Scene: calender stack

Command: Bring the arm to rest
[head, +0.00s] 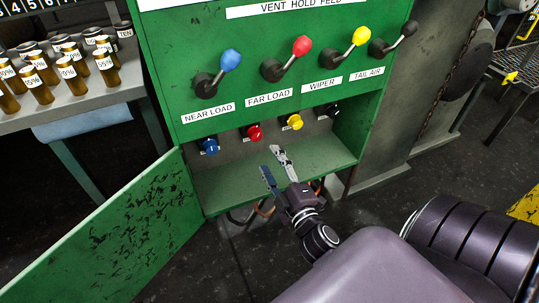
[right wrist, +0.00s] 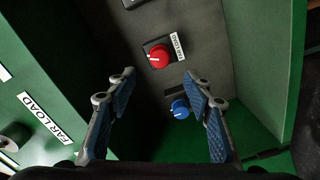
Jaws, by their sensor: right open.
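My right gripper (head: 276,169) is open and empty in front of the green cabinet's lower recess. Its fingers also show in the right wrist view (right wrist: 158,103), spread apart, with a blue knob (right wrist: 180,109) and a red knob (right wrist: 159,56) beyond them. In the head view the blue knob (head: 210,146), red knob (head: 254,132), yellow knob (head: 294,122) and a black knob (head: 331,110) line the recess's back wall. The gripper appears apart from all of them. My right arm reaches in from the lower right. My left gripper is not in view.
The green cabinet (head: 165,75) carries levers with blue (head: 231,60), red (head: 302,46), yellow (head: 361,36) and black (head: 409,28) tips above the recess. Its green door (head: 110,235) hangs open at lower left. A bench (head: 95,104) with several amber bottles stands left. A chain hangs right.

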